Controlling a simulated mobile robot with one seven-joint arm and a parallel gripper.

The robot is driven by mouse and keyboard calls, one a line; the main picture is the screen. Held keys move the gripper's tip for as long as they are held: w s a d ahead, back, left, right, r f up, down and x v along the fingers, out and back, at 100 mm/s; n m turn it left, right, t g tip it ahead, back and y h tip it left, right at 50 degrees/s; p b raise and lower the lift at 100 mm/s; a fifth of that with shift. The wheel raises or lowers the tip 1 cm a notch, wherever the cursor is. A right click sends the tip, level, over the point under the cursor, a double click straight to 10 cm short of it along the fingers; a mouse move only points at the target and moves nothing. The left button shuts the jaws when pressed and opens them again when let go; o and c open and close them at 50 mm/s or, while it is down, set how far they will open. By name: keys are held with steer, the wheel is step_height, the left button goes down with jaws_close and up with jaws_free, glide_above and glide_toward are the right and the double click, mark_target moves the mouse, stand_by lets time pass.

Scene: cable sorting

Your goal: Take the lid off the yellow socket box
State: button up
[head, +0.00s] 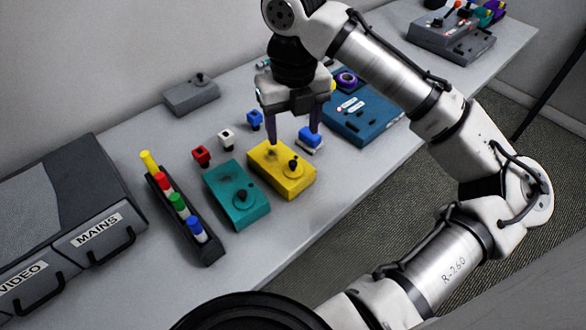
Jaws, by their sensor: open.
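The yellow socket box (268,179) stands on the table near the middle of the head view. A black knob (294,163) sticks up from its yellow top, and a dark spot shows towards the back left of that top. I cannot make out a seam between lid and box. My gripper (293,140) points down over the far edge of the box, its two dark fingers apart. Nothing shows between the fingers. The right fingertip overlaps a blue plug (311,137) with a pale base; I cannot tell whether they touch.
A teal box (228,205) with a black knob stands left of the yellow one. Red (201,154), white (226,137) and blue (255,119) plugs stand behind. A black rack (205,244) holds coloured plugs. A blue panel (370,124) lies right; a grey case (75,190) stands left.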

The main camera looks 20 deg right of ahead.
mark_target(293, 162)
step_height(293, 162, down, 10)
steer(key=shift+r+p, duration=0.1)
steer(key=shift+p, duration=0.65)
steer(key=shift+c, duration=0.3)
steer(key=c, duration=1)
